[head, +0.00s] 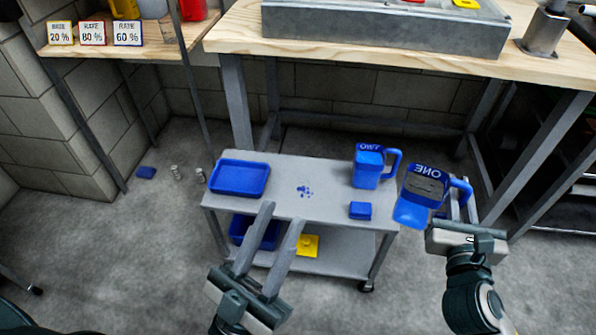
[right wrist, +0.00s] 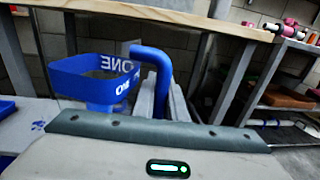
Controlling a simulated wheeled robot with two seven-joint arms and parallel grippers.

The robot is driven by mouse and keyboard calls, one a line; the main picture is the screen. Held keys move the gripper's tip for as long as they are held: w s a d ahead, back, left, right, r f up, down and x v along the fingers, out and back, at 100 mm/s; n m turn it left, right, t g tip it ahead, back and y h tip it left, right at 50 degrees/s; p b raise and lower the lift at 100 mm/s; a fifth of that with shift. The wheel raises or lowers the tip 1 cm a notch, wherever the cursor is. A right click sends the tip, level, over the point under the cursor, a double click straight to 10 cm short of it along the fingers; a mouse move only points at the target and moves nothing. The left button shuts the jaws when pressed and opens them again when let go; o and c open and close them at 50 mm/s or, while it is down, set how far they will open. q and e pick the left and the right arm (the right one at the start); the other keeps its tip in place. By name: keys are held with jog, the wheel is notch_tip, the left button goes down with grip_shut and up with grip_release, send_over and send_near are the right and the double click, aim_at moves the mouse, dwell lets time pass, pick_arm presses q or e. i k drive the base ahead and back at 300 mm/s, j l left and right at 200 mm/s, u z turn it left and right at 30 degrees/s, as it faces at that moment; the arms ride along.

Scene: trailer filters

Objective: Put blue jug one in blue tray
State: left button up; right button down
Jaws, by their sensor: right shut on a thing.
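Blue jug one (head: 422,186), marked ONE, is held tilted by its handle in my right gripper (head: 457,207), off the right end of the grey cart. In the right wrist view the jug (right wrist: 95,75) and its handle between the fingers (right wrist: 162,100) show. The blue tray (head: 240,178) lies at the left end of the cart top and looks empty. My left gripper (head: 268,238) is open and empty, its fingers pointing up in front of the cart's front edge, right of the tray.
Blue jug two (head: 369,170) stands upright on the cart (head: 310,215), with a small blue block (head: 360,211) in front of it. Blue specks (head: 304,191) lie mid-top. A blue bin (head: 250,232) and yellow item (head: 308,245) are on the lower shelf. A wooden workbench (head: 400,60) stands behind.

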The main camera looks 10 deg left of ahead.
aim_at(245, 181)
jog(key=j+z, duration=0.15)
jog(key=j, duration=0.85)
jog(key=j+z, duration=0.2)
jog(key=j, duration=0.85)
jog(key=j+z, duration=0.15)
jog(key=j, duration=0.85)
